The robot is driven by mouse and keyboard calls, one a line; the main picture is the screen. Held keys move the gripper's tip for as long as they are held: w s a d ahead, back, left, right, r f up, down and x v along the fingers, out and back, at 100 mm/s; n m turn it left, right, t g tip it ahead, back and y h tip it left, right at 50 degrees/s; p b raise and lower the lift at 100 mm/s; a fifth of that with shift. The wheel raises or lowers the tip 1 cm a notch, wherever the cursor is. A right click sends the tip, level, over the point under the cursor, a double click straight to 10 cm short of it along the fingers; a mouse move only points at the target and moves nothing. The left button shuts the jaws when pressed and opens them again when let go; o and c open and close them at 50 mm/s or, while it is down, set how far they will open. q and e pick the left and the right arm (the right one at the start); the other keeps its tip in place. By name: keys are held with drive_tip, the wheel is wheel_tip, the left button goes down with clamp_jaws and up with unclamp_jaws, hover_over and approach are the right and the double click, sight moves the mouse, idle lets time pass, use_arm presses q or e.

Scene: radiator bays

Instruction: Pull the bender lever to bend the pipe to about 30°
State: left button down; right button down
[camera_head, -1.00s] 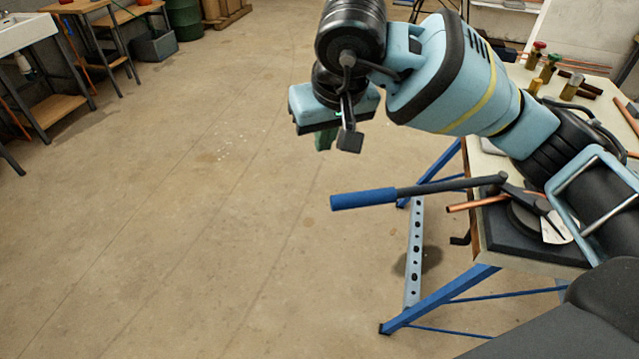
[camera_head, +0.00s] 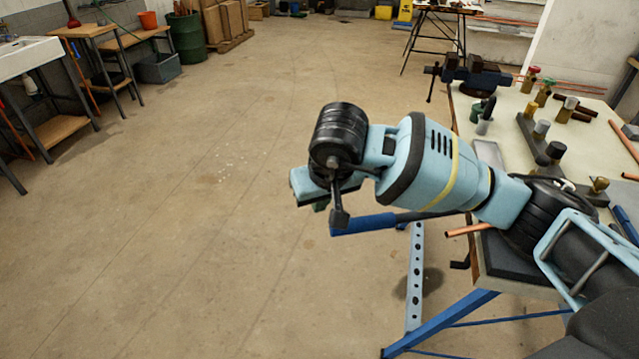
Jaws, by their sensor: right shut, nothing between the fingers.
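The bender lever has a blue handle (camera_head: 363,224) that sticks out left past the table edge. Its dark bar runs right and passes behind my right arm. The copper pipe (camera_head: 467,230) shows as a short end at the table's edge, and its bend cannot be seen. The bender's body is mostly hidden by my arm. My right gripper (camera_head: 321,205) is shut and empty, by the free left end of the handle. Whether it touches the handle cannot be told. My left gripper is not in view.
The workbench (camera_head: 490,152) on blue legs carries a vise (camera_head: 478,76) and several fittings and pipes. A perforated leg (camera_head: 415,275) stands below the handle. The floor to the left is clear. A sink (camera_head: 28,55) and small tables stand far left.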

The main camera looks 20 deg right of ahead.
sight(325, 232)
drive_tip(key=shift+s+f, duration=0.1)
drive_tip(key=shift+s, duration=1)
drive_tip(key=shift+s, duration=0.1)
drive_tip(key=shift+n, duration=0.7)
drive_tip(key=s, duration=0.1)
drive_tip(key=s+a, duration=0.1)
drive_tip(key=s, duration=0.2)
drive_tip(key=shift+s+a+p, duration=0.2)
drive_tip(key=shift+a+p, duration=0.05)
drive_tip(key=shift+p, duration=0.1)
drive_tip(key=shift+s+a+f+y, duration=0.15)
drive_tip(key=shift+s+y, duration=0.15)
drive_tip(key=shift+s, duration=0.35)
